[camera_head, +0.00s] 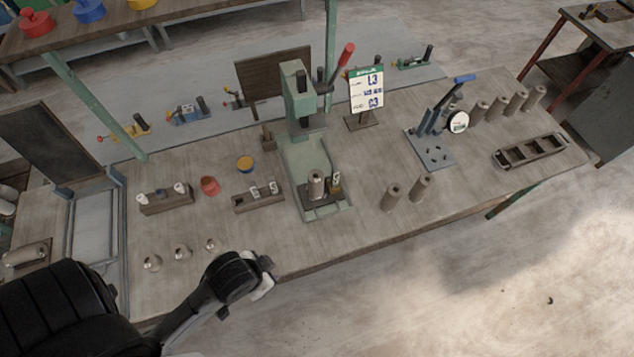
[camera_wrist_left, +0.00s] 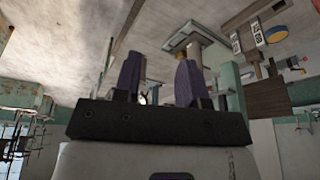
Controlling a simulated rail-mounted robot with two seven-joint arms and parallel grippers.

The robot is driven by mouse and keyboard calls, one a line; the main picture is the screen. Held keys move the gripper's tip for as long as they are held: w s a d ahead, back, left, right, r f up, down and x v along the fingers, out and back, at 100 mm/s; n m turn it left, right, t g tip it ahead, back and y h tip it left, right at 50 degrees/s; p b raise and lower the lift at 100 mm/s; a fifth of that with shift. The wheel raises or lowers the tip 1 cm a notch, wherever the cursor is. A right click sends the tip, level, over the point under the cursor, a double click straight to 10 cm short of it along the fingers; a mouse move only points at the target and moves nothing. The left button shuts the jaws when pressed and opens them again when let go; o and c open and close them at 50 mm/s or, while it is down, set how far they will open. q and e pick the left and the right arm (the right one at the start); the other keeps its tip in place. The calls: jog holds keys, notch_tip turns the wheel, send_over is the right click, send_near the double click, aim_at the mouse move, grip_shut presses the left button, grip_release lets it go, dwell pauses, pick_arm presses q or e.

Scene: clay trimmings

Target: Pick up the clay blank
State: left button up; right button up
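Several grey-brown clay cylinders are on the bench in the head view; I cannot tell which one is the clay blank. Two stand right of the green press, one (camera_head: 392,196) beside the other (camera_head: 421,187). Another (camera_head: 316,183) stands on the press base. Several more (camera_head: 480,109) stand in a row at the back right. My left gripper (camera_head: 262,280) is at the bench's front edge, left of and in front of the press. In the left wrist view its two fingers (camera_wrist_left: 159,78) are apart with nothing held between them. My right gripper is not in view.
The green press (camera_head: 300,95) with a red-tipped lever stands mid-bench. A dial gauge stand (camera_head: 432,150) and a slotted tray (camera_head: 530,151) are at right. A red cup (camera_head: 209,186), a yellow-and-blue tin (camera_head: 245,163) and small pieces in holders (camera_head: 166,203) are at left.

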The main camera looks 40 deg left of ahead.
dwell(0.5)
pick_arm(q)
jog(key=o, duration=1)
